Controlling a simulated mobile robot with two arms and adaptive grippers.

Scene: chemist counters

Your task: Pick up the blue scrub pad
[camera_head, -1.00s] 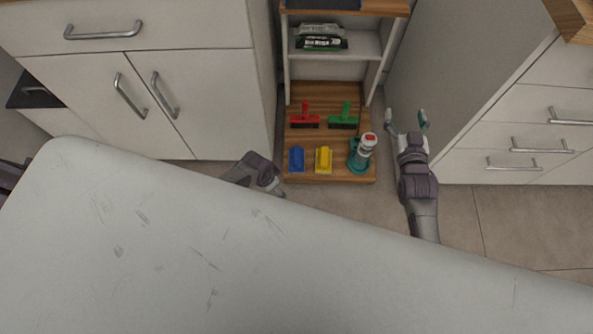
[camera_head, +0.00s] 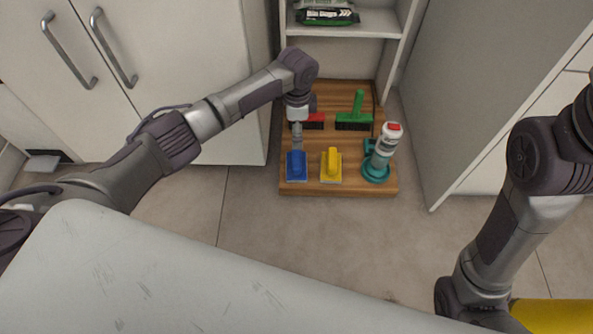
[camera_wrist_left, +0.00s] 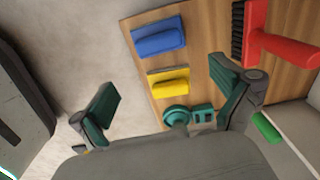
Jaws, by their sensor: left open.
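The blue scrub pad (camera_head: 297,167) lies near the front left corner of the low wooden shelf board (camera_head: 310,189). It also shows in the left wrist view (camera_wrist_left: 158,38), left of the red brush and apart from the fingers. My left gripper (camera_head: 298,138) reaches down over the board, just behind the blue pad in the head view. In the left wrist view my left gripper (camera_wrist_left: 165,77) has its two green-tipped fingers spread wide, with nothing held between them. My right arm shows at the right of the head view, but its gripper is out of view.
A yellow scrub pad (camera_head: 331,166) lies right of the blue one. A red brush (camera_head: 315,121), partly hidden by my left arm, and a green brush (camera_head: 355,116) lie behind. Cabinets flank the board; bare floor lies in front.

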